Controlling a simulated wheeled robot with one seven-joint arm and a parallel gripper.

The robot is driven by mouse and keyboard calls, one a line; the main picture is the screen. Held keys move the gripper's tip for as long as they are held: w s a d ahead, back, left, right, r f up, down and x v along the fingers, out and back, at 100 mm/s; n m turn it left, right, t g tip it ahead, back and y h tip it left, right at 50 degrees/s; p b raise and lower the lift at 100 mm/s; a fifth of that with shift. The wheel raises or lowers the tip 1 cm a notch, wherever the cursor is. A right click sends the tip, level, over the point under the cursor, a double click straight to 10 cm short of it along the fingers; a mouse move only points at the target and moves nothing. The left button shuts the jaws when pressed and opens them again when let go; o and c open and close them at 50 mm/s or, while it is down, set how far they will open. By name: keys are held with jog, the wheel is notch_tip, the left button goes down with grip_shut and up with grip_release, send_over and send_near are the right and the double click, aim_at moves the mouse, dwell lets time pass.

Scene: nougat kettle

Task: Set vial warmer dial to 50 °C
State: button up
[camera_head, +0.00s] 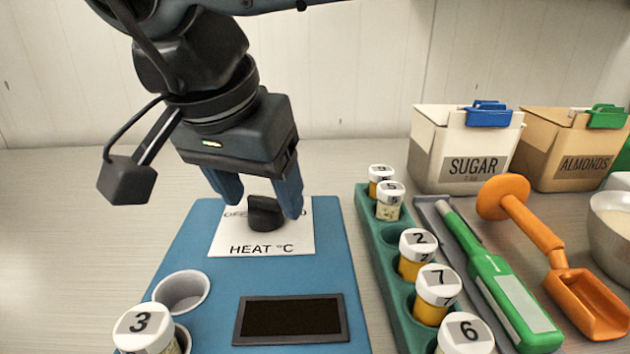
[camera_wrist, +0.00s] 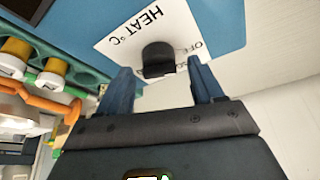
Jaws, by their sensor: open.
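The vial warmer is a blue panel (camera_head: 200,260) lying on the counter. Its black dial (camera_head: 264,213) stands on a white plate (camera_head: 290,240) printed "HEAT °C". Most scale marks are hidden or too small to read; "OFF" shows partly at the plate's far left. I cannot tell the dial's setting. My gripper (camera_head: 262,200) is open, its blue fingers pointing down on either side of the dial in the head view. In the wrist view the dial (camera_wrist: 158,60) appears just ahead of the open fingertips, with no visible contact.
A dark display (camera_head: 290,319) and a grey cup well (camera_head: 182,290) are on the warmer. Vial 3 (camera_head: 146,328) sits at front left. A green rack (camera_head: 375,240) with several vials, a green thermometer-like tool (camera_head: 510,300) and an orange scoop (camera_head: 585,300) lie right. Sugar (camera_head: 465,150) and almond boxes (camera_head: 572,150) stand behind.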

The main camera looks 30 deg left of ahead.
jog(key=shift+w+f, duration=0.1)
jog(key=shift+f, duration=0.1)
jog(key=c, duration=1.1)
